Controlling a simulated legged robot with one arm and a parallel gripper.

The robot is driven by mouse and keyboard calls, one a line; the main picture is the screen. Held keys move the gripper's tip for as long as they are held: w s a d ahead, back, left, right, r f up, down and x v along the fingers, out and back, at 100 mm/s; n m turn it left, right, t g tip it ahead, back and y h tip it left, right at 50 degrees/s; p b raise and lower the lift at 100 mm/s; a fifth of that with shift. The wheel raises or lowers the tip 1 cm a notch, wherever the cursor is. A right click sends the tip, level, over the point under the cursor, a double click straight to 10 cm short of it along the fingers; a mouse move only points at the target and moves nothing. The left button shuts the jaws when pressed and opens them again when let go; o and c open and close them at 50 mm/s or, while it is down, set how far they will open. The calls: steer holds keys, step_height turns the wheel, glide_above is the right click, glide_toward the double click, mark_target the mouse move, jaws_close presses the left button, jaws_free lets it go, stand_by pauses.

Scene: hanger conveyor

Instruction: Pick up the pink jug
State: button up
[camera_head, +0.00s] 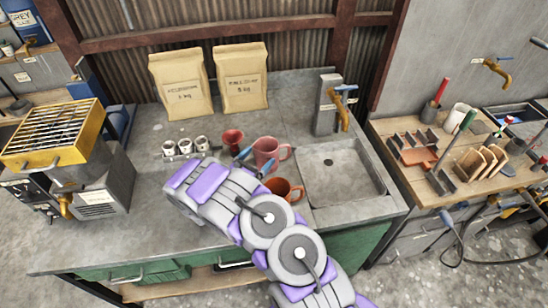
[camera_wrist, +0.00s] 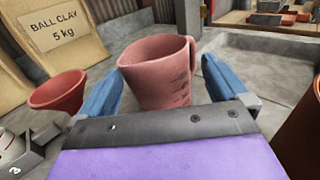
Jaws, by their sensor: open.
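The pink jug (camera_head: 266,152) stands upright on the grey worktop, just left of the sink, with its handle to the right. In the wrist view the pink jug (camera_wrist: 158,72) is straight ahead, its lower front hidden by my gripper's body. My gripper (camera_wrist: 160,85) is open, with one blue finger on each side of the jug. I cannot tell whether the fingers touch it. In the head view my gripper (camera_head: 254,158) reaches the jug from the front left.
Small white cups (camera_head: 185,147) are further left. Two clay bags (camera_head: 240,80) stand behind. The sink (camera_head: 340,172) is to the right, and a yellow grill unit (camera_head: 55,135) far left.

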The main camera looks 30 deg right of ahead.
mark_target(273, 139)
steer(key=shift+w+d+r, duration=0.1)
steer(key=shift+w, duration=0.55)
steer(key=x, duration=0.4)
steer(key=b+x, duration=0.1)
steer(key=x, duration=0.2)
steer(key=shift+s+d+f, duration=0.25)
steer(key=shift+s+f, duration=0.1)
steer(key=shift+s, duration=0.05)
steer(key=shift+a+r, duration=0.15)
steer(key=shift+a, duration=0.75)
steer(key=shift+c, duration=1)
steer(key=shift+d, duration=0.75)
steer(key=c, duration=0.6)
steer(key=shift+c, duration=1.3)
steer(key=shift+a, duration=0.45)
steer(key=shift+r, duration=0.35)
step_height(273, 139, up, 3)
steer(key=shift+r+p, duration=0.1)
steer(key=shift+p, duration=0.25)
steer(key=v, duration=0.5)
steer(key=p+v, duration=0.1)
steer(key=v, duration=0.4)
steer(key=w+r+v, duration=0.1)
steer(key=v, duration=0.4)
steer(key=shift+a+r+p, duration=0.1)
steer(key=shift+a+p, duration=0.3)
steer(key=shift+a, duration=0.15)
